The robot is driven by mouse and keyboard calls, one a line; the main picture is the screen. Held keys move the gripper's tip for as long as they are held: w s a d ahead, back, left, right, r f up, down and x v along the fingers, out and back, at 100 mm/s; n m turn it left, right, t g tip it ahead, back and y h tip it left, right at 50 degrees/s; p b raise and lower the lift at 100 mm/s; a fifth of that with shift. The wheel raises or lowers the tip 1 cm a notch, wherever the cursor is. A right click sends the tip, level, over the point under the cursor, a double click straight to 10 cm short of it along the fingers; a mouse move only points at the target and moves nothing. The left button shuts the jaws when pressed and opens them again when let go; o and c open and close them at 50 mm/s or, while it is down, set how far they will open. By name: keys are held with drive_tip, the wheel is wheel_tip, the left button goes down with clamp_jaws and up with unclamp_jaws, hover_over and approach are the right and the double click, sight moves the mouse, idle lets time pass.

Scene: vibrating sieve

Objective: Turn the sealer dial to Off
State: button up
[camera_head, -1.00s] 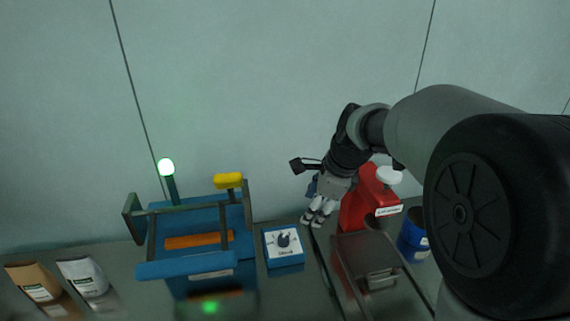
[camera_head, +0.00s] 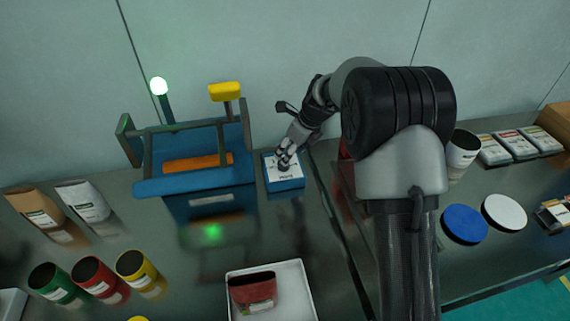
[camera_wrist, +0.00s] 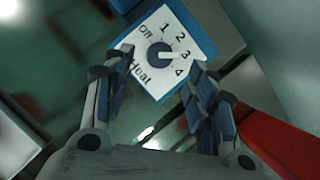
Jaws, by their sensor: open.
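The sealer dial is a dark round knob (camera_wrist: 160,55) on a white plate marked Off, 1, 2, 3, 4 and Heat, on a blue box (camera_head: 285,185). In the wrist view its pale pointer seems to point toward 3, perhaps between 3 and 4. My gripper (camera_wrist: 158,72) is open and empty, with its fingers on either side of the dial plate in that view. In the head view my gripper (camera_head: 286,155) is right over the box and partly hides the dial. I cannot tell whether the fingertips touch it.
The blue sealer (camera_head: 195,185) with its yellow-topped lever (camera_head: 225,92) and green lamp (camera_head: 159,87) stands left of the dial box. A white tray (camera_head: 303,275) holding a red pouch (camera_head: 253,291) lies in front. Several cups and pouches stand further left.

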drive_tip(key=b+x, duration=0.1)
drive_tip(key=x, duration=0.5)
drive_tip(key=shift+w+a+f+b, duration=0.1)
drive_tip(key=shift+f+b, duration=0.1)
drive_tip(key=shift+b, duration=0.2)
drive_tip(key=c, duration=1)
